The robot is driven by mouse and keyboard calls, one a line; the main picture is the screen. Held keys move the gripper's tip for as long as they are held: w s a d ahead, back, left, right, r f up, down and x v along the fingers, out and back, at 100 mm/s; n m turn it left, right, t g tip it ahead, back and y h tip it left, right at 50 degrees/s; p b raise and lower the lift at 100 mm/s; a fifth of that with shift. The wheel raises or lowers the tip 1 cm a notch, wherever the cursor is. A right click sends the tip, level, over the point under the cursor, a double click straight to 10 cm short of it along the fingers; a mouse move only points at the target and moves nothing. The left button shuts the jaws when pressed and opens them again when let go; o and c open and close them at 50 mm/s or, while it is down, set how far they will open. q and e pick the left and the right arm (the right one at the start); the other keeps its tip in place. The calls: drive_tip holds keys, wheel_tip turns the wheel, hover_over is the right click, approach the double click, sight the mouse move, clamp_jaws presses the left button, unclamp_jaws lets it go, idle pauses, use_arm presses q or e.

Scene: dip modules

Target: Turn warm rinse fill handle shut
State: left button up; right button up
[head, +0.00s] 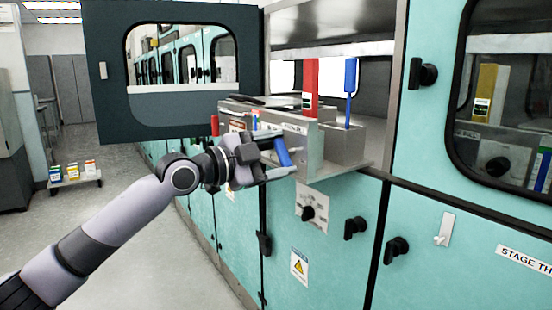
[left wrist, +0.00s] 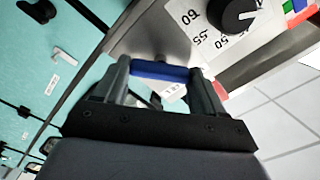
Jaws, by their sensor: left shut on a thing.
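A blue handle (head: 283,153) sits at the front of the metal module that sticks out of the open cabinet. My left gripper (head: 280,155) is around it with its two fingers, shut on it. In the left wrist view the blue handle (left wrist: 160,71) spans crosswise between the fingertips of the left gripper (left wrist: 160,75). A white label lies just behind it, and I cannot read its print. Whether this handle is the warm rinse fill handle cannot be read here. My right gripper is not in view.
A red upright lever (head: 311,85) and a blue upright lever (head: 350,76) stand at the module. The dark cabinet door (head: 103,110) hangs open at left. A black dial (left wrist: 237,15) is near the gripper. Teal panels with black knobs (head: 355,228) lie below right.

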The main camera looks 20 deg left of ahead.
use_arm(q)
drive_tip(key=m, duration=0.3)
drive_tip(key=shift+f+m, duration=0.1)
drive_tip(key=shift+m, duration=2)
drive_tip(key=o, duration=1)
drive_tip(key=shift+o, duration=0.2)
drive_tip(key=shift+b, duration=0.3)
drive_tip(key=b+v, duration=0.1)
drive_tip(key=v, duration=0.6)
